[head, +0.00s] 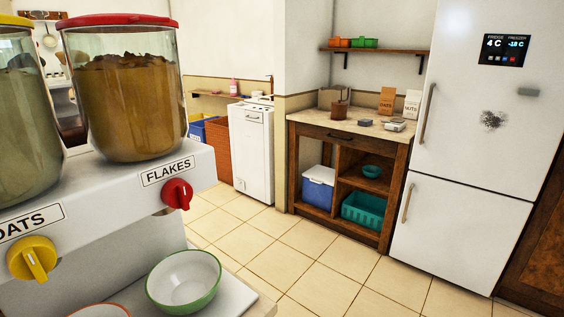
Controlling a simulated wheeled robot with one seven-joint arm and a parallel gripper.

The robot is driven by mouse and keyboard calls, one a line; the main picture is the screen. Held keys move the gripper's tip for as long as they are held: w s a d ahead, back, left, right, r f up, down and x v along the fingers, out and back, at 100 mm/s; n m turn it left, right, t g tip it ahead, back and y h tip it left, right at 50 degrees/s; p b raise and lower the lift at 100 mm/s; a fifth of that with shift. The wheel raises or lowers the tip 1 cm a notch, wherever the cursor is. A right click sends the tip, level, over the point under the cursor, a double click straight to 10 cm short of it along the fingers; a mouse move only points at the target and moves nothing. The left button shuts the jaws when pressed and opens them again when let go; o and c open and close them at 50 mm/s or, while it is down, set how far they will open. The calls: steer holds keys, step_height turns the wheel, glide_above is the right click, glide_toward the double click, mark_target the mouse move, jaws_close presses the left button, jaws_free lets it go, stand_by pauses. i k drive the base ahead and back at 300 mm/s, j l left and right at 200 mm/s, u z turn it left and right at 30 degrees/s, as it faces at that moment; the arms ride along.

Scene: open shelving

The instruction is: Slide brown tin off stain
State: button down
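A small brown container (339,112), which looks like the brown tin, stands on the pale top of the wooden counter unit (375,131) against the far wall. Something thin sticks up from it. I cannot make out a stain under or around it at this distance. A dark smudge (493,120) shows on the white fridge door. My gripper is not in view.
A cereal dispenser (178,229) and a green-rimmed bowl (184,281) stand close at left. Two paper bags (387,101) and small grey items (365,122) share the counter. The fridge (465,190) borders it at right. Tiled floor (300,250) before it is clear.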

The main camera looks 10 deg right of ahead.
mark_target(337, 113)
steer(key=i+l+z, duration=0.15)
steer(key=i+l, duration=1.4)
steer(key=i+j, duration=0.15)
steer(key=i, duration=0.5)
steer(key=i+j+z, duration=0.1)
steer(key=i, duration=0.5)
steer(key=i+j, duration=0.2)
steer(key=i, duration=0.4)
steer(key=i+j, duration=0.2)
steer(key=i, duration=0.15)
steer(key=i+j, duration=0.2)
steer(key=i, duration=0.2)
